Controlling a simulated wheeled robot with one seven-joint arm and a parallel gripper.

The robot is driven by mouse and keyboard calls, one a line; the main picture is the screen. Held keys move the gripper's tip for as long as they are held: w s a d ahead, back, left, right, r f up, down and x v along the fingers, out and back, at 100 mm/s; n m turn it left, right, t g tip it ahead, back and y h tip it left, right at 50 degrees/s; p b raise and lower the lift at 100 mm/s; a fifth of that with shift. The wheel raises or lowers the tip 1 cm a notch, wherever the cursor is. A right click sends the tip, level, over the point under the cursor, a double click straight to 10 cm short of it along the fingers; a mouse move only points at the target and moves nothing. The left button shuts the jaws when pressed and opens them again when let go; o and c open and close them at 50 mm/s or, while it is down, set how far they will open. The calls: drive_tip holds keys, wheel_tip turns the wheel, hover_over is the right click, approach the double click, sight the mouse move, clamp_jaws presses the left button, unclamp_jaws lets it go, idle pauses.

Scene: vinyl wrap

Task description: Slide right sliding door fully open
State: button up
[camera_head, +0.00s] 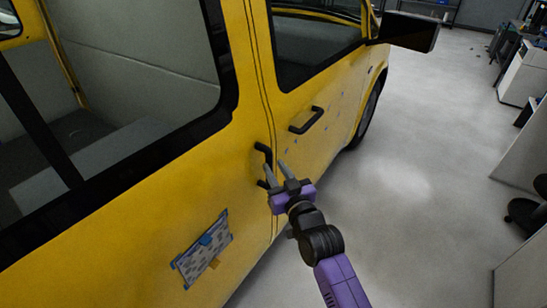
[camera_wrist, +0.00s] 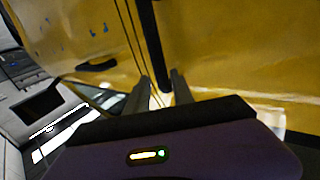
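The yellow sliding door (camera_head: 130,215) of the van fills the left of the head view, with a large window above. It looks shut, with only a narrow seam beside the front door. Its black upright handle (camera_head: 263,152) is near the seam and also shows as a dark bar in the wrist view (camera_wrist: 157,45). My gripper (camera_head: 275,167) is at the handle's lower part, its fingers apart. In the wrist view, my gripper (camera_wrist: 161,82) has the bar between its two fingertips in the picture. I cannot tell whether either finger touches it.
The front door's black handle (camera_head: 306,120) is up and to the right. A patterned sheet (camera_head: 204,248) is taped low on the sliding door. The grey floor (camera_head: 410,190) is clear right of the van. A chair (camera_head: 525,212) and white panels stand at the right edge.

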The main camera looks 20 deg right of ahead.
sight(270, 162)
drive_tip(key=shift+w+a+p, duration=0.15)
drive_tip(key=shift+w+p, duration=0.15)
drive_tip(key=shift+w, duration=2)
clamp_jaws()
